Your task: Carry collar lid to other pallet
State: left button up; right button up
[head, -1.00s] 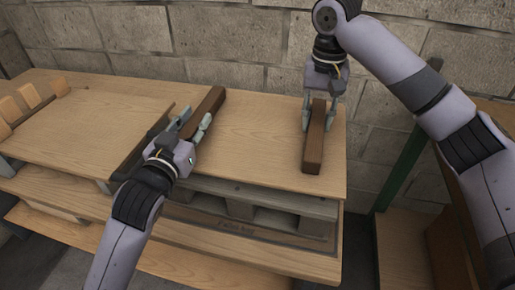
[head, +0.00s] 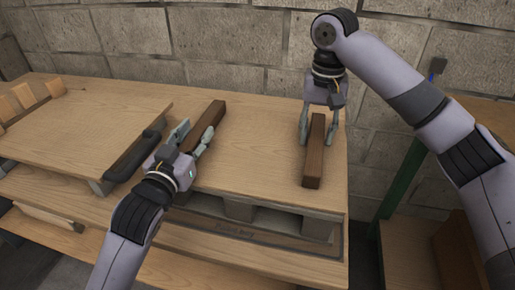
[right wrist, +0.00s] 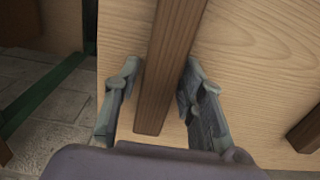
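The collar lid (head: 262,158) is a wide light wooden board with two dark brown bars on top, over the pallet (head: 240,211) in the middle of the head view. I cannot tell whether it rests or hangs slightly above. My left gripper (head: 192,135) has its fingers apart on both sides of the left bar (head: 212,116). My right gripper (head: 317,138) straddles the right bar (head: 314,165). In the right wrist view, the right gripper (right wrist: 160,82) shows a gap between its left finger and the bar (right wrist: 168,70); its right finger is close to or touching it.
A block wall (head: 220,60) stands behind. A green post (head: 400,185) and shelving stand at the right.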

pick_arm(q)
jog(key=shift+o, duration=1)
pick_arm(e)
jog(key=shift+o, duration=0.9)
pick_arm(q)
jog(key=v, duration=0.7)
jog(key=shift+s+a, duration=0.1)
jog(key=shift+s, duration=0.05)
pick_arm(e)
jog(key=shift+r, duration=0.1)
notch_tip(320, 180, up, 12)
pick_arm(q)
jog(key=shift+s, duration=0.1)
